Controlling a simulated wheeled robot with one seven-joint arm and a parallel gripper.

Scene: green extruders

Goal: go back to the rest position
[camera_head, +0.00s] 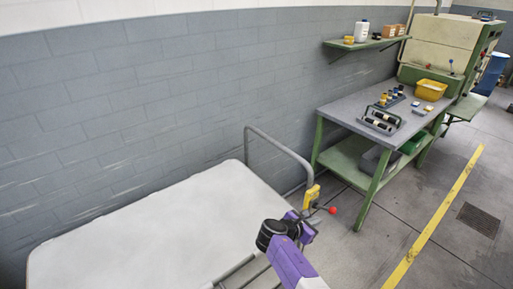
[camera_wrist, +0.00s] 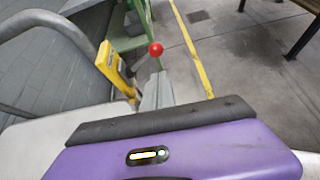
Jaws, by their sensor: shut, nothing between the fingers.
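My gripper shows in the wrist view (camera_wrist: 156,92) as grey fingers beyond my purple wrist housing. They are shut with nothing between them. In the head view my purple and black arm reaches up from the bottom edge. My gripper (camera_head: 306,222) there is small and partly hidden by the arm's own links. I cannot tell the exact gap.
A white-topped surface (camera_head: 130,235) lies left of my arm, with a bent grey rail (camera_head: 283,150) at its end. A green-legged workbench (camera_head: 345,112) with parts and a yellow bin (camera_head: 431,89) stands right.

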